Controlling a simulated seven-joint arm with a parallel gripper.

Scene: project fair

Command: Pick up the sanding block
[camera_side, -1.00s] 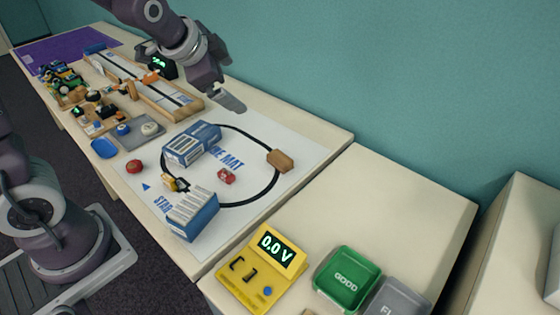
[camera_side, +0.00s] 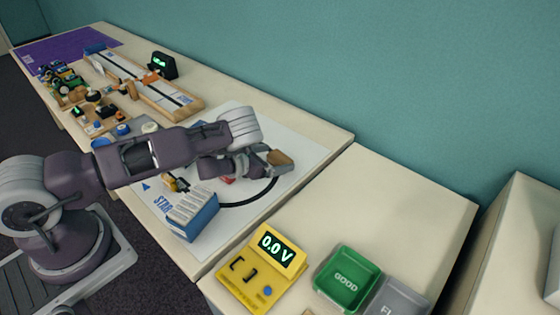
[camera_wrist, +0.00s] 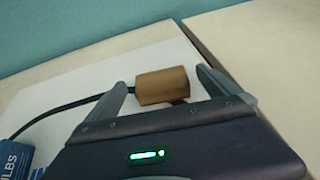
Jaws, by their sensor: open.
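The sanding block is a brown block (camera_side: 281,157) on the far right part of the black loop on the white mat. My gripper (camera_side: 268,157) is right at the block in the side view. In the wrist view my gripper (camera_wrist: 165,88) is open, one finger on each side of the block. I cannot tell whether either finger touches it.
A blue-and-white box (camera_side: 192,214) stands on the white mat (camera_side: 312,152). A yellow meter (camera_side: 262,268) reading 0.0 V and a green GOOD tray (camera_side: 347,275) are on the nearer table. A teal wall rises behind the table. My arm hides the mat's middle.

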